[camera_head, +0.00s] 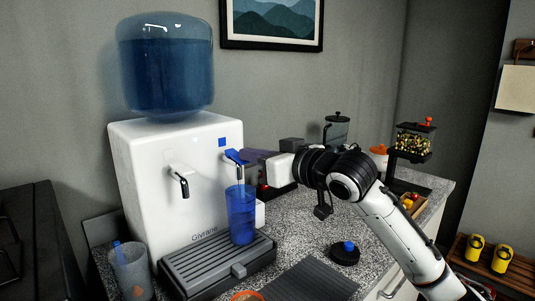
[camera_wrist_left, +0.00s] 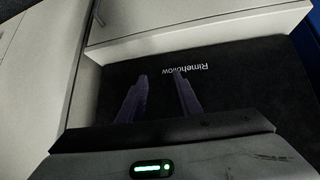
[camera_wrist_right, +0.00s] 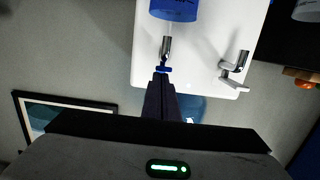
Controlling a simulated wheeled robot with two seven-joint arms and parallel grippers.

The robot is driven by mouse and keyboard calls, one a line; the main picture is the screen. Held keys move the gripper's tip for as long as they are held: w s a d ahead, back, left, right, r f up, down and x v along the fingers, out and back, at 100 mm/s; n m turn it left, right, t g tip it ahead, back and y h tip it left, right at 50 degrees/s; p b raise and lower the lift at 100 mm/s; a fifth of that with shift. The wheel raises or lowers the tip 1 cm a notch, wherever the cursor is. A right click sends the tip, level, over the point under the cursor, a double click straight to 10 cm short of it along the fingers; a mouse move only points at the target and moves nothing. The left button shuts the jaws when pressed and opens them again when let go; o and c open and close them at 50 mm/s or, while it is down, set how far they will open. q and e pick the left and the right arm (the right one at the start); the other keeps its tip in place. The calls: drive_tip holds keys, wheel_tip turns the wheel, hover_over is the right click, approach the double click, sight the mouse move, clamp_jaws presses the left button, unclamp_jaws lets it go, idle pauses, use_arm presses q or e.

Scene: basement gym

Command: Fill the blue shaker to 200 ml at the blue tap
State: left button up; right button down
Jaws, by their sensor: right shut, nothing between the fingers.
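The translucent blue shaker (camera_head: 241,218) stands upright on the drip tray (camera_head: 213,267) of the white water dispenser (camera_head: 135,168), under the blue tap (camera_head: 234,156). Its open end shows at the top of the right wrist view (camera_wrist_right: 174,10). I cannot make out a water level or the marks. My right gripper (camera_head: 249,157) is shut and empty, its fingertips at the blue tap's lever. In the right wrist view the closed fingers (camera_wrist_right: 160,84) meet the blue lever (camera_wrist_right: 164,69). My left gripper (camera_wrist_left: 160,98) is open and empty, above a dark Rimehollow mat (camera_wrist_left: 235,75).
A second, plain metal tap (camera_head: 180,181) is on the dispenser's left. A clear cup (camera_head: 130,272) stands left of the drip tray. A black lid with a blue cap (camera_head: 345,252) lies on the speckled counter at right. A dark ribbed mat (camera_head: 312,281) lies in front.

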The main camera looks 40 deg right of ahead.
use_arm(q)
drive_tip(key=shift+w+a+r, duration=0.1)
drive_tip(key=shift+r, duration=0.15)
use_arm(e)
drive_tip(key=shift+w+a, duration=0.2)
